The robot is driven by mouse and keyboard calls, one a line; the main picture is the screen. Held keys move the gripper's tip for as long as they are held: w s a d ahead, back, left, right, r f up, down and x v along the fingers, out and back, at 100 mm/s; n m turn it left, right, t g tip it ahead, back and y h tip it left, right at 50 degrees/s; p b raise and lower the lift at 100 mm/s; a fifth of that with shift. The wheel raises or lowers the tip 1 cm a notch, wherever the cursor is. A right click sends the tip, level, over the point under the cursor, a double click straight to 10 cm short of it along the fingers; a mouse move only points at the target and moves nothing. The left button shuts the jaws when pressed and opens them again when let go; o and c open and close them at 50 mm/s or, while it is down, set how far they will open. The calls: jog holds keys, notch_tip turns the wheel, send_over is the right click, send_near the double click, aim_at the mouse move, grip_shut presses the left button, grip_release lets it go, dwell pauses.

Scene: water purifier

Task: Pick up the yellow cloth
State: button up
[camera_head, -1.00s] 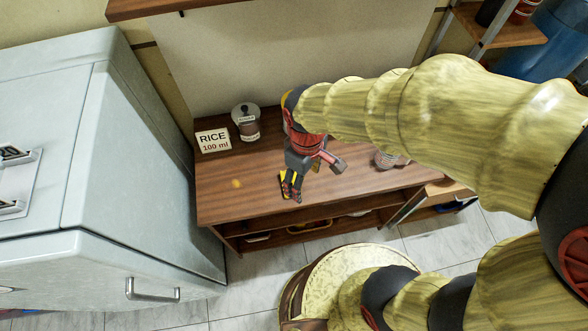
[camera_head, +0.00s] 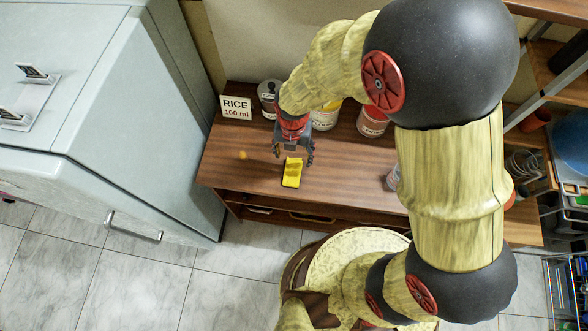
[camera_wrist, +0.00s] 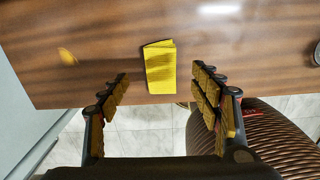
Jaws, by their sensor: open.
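The yellow cloth (camera_head: 292,172) lies on the wooden table near its front edge. It also shows in the wrist view (camera_wrist: 160,67) as a folded yellow rectangle, set upright in the picture at the table's edge. My gripper (camera_head: 293,160) is above the cloth in the head view, fingers spread. In the wrist view my gripper (camera_wrist: 163,90) is open and empty, with one finger to the left and one to the right of the cloth's line. The cloth is not between closed fingers, and nothing visible hides it in the wrist view.
A RICE 100 ml card (camera_head: 237,108) and a lidded jar (camera_head: 268,98) stand at the table's back left. Containers with yellow (camera_head: 325,117) and red (camera_head: 372,121) contents stand to the right. A small orange-yellow spot (camera_head: 242,155) is left of the cloth. A large grey cabinet (camera_head: 80,130) borders the left.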

aim_at(293, 166)
jog(key=shift+d+f, duration=0.15)
jog(key=shift+f, duration=0.45)
notch_tip(293, 166, down, 7)
jog(key=shift+s+r+b, duration=0.15)
jog(key=shift+b, duration=0.75)
jog(key=shift+r, duration=0.1)
jog(key=shift+c, duration=1.1)
jog(key=c, duration=0.7)
jog(key=shift+o, duration=0.2)
